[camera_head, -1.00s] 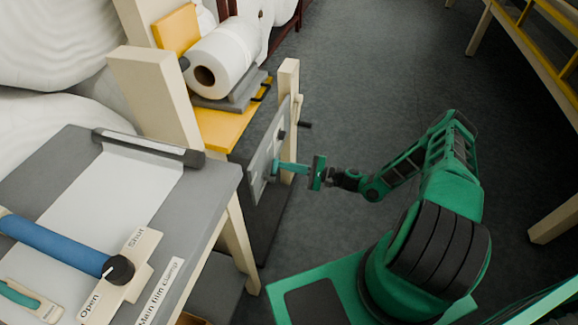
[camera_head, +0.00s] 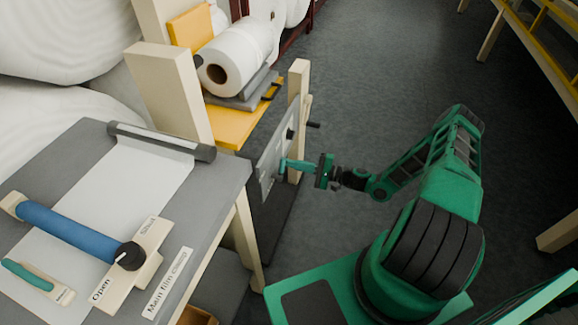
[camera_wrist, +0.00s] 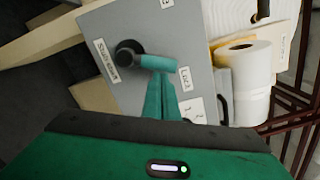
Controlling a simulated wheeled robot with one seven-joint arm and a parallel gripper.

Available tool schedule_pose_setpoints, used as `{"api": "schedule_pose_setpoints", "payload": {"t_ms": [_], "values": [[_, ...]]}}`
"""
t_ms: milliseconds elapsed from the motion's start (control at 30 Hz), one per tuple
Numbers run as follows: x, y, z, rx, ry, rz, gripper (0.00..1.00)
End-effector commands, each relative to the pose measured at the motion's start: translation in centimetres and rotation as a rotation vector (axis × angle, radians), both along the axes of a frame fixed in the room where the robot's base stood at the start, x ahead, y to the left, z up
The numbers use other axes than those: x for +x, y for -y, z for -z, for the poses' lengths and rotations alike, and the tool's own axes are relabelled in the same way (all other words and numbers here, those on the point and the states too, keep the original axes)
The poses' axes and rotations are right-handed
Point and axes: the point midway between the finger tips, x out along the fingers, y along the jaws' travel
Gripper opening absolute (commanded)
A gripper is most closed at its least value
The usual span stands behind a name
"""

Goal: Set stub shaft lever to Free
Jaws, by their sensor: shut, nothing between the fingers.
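The stub shaft lever shows in the wrist view, with a black hub (camera_wrist: 128,54) and a short teal handle (camera_wrist: 159,63). It is mounted on a grey panel (camera_wrist: 115,25). The handle points right, towards the "Lock" label (camera_wrist: 186,78). A "Stub shaft" label (camera_wrist: 105,59) is left of the hub, and another label (camera_wrist: 167,3) is cut off at the top edge. My gripper (camera_wrist: 160,80) is shut and empty, its teal fingertips just below the handle; I cannot tell whether they touch it. In the head view my gripper (camera_head: 284,164) is at the panel (camera_head: 270,150).
A white roll (camera_head: 238,62) sits above a yellow shelf (camera_head: 240,122) behind the panel. A cream post (camera_head: 298,85) stands beside the panel. The grey table (camera_head: 225,180) with the main film clamp is at the left. Grey floor (camera_head: 370,70) is clear to the right.

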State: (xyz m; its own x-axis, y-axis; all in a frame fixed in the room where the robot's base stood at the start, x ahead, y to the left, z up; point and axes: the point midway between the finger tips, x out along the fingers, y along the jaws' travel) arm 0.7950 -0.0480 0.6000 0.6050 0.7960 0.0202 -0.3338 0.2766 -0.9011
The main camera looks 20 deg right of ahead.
Motion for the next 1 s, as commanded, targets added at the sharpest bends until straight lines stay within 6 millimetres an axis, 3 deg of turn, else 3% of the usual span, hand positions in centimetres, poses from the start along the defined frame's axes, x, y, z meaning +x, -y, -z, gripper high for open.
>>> {"api": "schedule_pose_setpoints", "payload": {"t_ms": [233, 1000], "values": [[-1.0, 0.5, -1.1, -0.147, 0.174, 0.012, 0.0], [-4.3, -2.3, -2.3, -0.603, 0.715, 0.012, 0.0]]}}
